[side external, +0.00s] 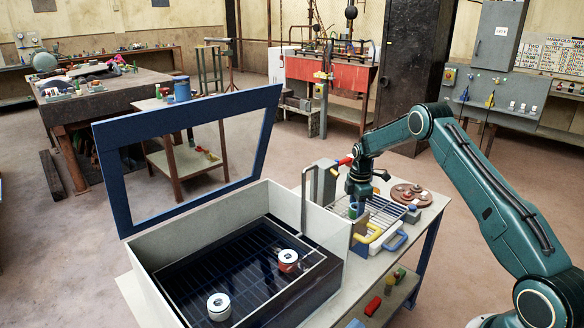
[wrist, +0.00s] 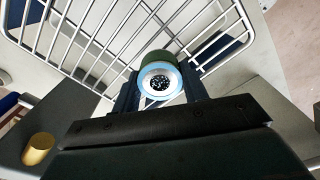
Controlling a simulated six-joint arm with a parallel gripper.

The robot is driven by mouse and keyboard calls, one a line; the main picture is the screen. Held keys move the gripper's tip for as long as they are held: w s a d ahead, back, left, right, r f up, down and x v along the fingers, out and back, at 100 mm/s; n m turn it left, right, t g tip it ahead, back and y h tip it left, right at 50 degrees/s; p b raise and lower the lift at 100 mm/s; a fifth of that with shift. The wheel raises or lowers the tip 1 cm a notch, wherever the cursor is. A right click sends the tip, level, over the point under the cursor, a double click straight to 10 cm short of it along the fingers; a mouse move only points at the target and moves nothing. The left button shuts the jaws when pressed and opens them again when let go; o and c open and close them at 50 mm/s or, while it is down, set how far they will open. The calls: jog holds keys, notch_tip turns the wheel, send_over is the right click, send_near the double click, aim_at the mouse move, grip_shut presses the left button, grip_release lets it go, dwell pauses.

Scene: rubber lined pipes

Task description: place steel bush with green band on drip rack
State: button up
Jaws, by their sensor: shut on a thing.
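The steel bush with green band (wrist: 160,80) sits between my gripper's fingers in the wrist view, its pale blue-rimmed, dark speckled end facing the camera and a green band behind it. My gripper (wrist: 160,92) is shut on it. The drip rack (wrist: 95,42) is a wire grid lying behind the bush in that view; I cannot tell whether they touch. In the side view, my gripper (side external: 356,205) points down at the left part of the rack (side external: 384,212), with a bit of green (side external: 352,211) at its fingers. My wrist hides part of the rack there.
An open tank (side external: 210,238) with a raised blue-framed lid (side external: 190,115) stands left of the rack, holding a white-ended part (side external: 219,306) and a red-banded part (side external: 288,261). A yellow cylinder (wrist: 38,149) shows in the wrist view.

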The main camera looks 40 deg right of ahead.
aim_at(356, 207)
jog(key=shift+f, duration=0.15)
jog(key=o, duration=1.2)
notch_tip(356, 207, up, 12)
jog(key=shift+r, duration=0.15)
dwell(0.3)
